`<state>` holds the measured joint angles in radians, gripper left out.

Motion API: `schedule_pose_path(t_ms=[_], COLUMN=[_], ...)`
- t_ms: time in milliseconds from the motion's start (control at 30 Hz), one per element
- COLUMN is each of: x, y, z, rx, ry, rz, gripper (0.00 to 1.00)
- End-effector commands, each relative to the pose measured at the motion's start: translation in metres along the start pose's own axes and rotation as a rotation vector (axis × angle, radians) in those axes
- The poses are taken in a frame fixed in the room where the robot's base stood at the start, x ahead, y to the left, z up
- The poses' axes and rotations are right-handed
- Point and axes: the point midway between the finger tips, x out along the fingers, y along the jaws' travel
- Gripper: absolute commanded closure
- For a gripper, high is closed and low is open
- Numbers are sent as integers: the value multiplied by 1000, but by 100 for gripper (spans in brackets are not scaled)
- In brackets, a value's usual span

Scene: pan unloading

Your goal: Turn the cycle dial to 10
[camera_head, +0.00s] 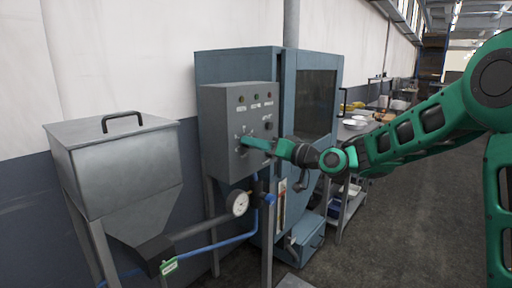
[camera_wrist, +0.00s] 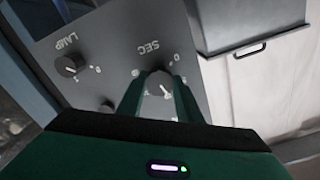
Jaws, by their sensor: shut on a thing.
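The cycle dial, a dark round knob (camera_wrist: 158,83) under the lettering "SEC", sits on the grey control box (camera_head: 213,130). My gripper (camera_wrist: 160,88) is shut on this dial, with one green finger on each side of it. The wrist view shows the panel upside down. A "0" and small white marks show around the dial, but the fingers hide part of its scale. I cannot read its setting. In the head view my gripper (camera_head: 244,141) reaches the box front from the right and covers the dial.
A second knob marked "LAMP" (camera_wrist: 69,65) sits beside the dial, with a small dark button (camera_wrist: 107,106) nearby. Coloured lamps (camera_head: 255,97) line the box's top. A grey hopper (camera_head: 120,165) stands left, a pressure gauge (camera_head: 238,203) below, and a blue cabinet (camera_head: 235,66) behind.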

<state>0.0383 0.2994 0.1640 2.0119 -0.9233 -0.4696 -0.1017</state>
Motion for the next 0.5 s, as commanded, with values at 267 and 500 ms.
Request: schedule_pose_path(t_ms=[267,500], x=[-1,-1], y=[2,4], z=[0,-1], rx=[160,226], ry=[1,2], rz=[4,6], gripper=[90,90])
